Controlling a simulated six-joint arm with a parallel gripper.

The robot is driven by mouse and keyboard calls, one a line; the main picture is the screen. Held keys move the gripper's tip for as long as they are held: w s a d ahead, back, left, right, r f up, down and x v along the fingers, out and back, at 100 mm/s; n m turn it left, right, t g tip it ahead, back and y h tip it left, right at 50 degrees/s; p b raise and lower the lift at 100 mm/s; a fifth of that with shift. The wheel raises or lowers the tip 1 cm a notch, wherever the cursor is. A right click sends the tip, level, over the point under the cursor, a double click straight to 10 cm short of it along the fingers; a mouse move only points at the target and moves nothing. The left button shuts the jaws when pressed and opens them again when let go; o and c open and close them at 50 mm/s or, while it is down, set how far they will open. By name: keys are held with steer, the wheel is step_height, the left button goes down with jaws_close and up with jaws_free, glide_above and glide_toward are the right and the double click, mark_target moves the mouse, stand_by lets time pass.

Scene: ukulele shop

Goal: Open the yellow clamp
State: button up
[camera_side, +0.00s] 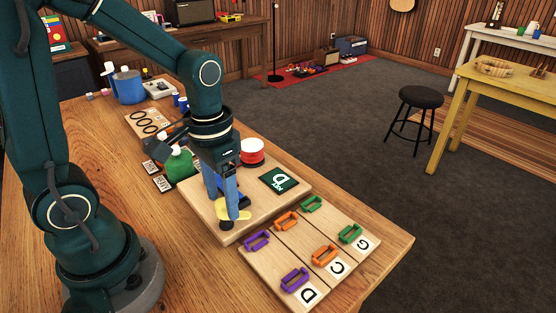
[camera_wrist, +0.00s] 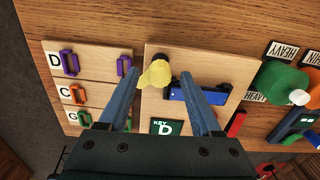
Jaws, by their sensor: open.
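The yellow clamp (camera_side: 233,214) is on the near end of a wooden board (camera_side: 207,222) in the side view. A dark blue piece (camera_wrist: 208,93) lies by the right finger.
A green item (camera_side: 180,166) with labels stands behind my gripper.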

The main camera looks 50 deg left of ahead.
mark_target(223, 202)
steer(key=shift+r, duration=2.35)
steer(key=shift+r, duration=0.15)
steer(key=s+d+r+t, duration=0.2)
steer(key=s+r+t, duration=0.2)
steer(key=t, duration=0.1)
steer(key=shift+t, duration=0.3)
